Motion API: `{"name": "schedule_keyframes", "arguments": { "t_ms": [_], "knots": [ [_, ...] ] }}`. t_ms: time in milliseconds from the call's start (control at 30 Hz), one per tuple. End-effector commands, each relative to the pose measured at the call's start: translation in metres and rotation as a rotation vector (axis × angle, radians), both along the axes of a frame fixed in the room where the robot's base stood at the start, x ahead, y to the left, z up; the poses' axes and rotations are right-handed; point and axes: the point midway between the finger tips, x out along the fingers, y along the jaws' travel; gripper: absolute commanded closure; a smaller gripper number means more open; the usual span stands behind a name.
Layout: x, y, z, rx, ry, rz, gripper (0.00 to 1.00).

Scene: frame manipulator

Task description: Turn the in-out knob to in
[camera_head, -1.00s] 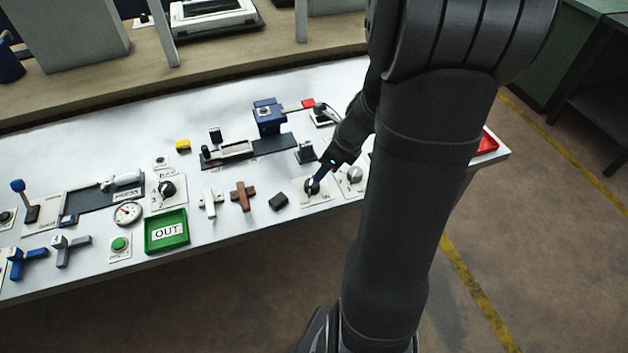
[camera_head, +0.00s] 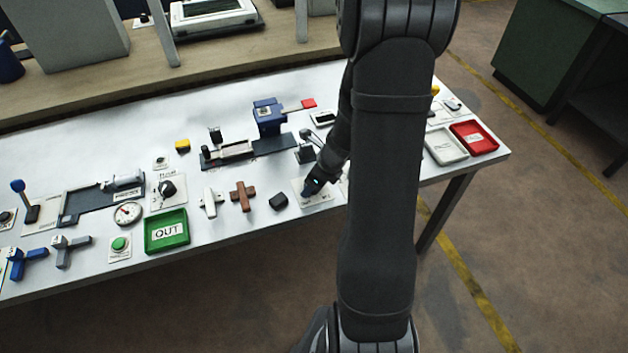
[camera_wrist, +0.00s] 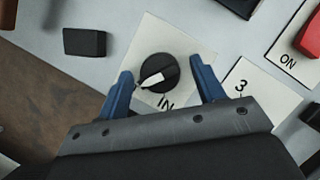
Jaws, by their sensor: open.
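The in-out knob (camera_wrist: 160,68) is round and black with a white pointer, on a white plate (camera_wrist: 180,40) in the wrist view. The pointer lies slanted toward the lower left. The word IN is printed below the knob, to the right of the pointer's tip; an OUT label on this plate is not visible. My gripper (camera_wrist: 161,72) is open, its blue fingers on either side of the knob with gaps showing. In the head view my gripper (camera_head: 311,187) is over the knob's plate (camera_head: 325,197) and hides the knob.
A small black block (camera_wrist: 84,42) lies left of the plate, and it also shows in the head view (camera_head: 278,201). A plate marked 3 (camera_wrist: 250,90) is close on the right. A green OUT tray (camera_head: 167,231) and a red tray (camera_head: 474,137) are farther off.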

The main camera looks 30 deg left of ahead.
Motion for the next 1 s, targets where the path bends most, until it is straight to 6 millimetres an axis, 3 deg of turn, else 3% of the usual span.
{"name": "schedule_keyframes", "arguments": {
  "t_ms": [67, 300, 667, 1000],
  "knots": [
    [0.0000, 0.0000, 0.0002, 0.000, 0.000, 0.000, 0.38],
    [0.0000, 0.0000, 0.0003, 0.000, 0.000, 0.000, 0.82],
    [0.0006, -0.0002, 0.0002, 0.000, 0.001, 0.053, 0.82],
    [0.0027, 0.0002, 0.0001, 0.000, 0.000, 0.299, 0.82]
  ]
}}
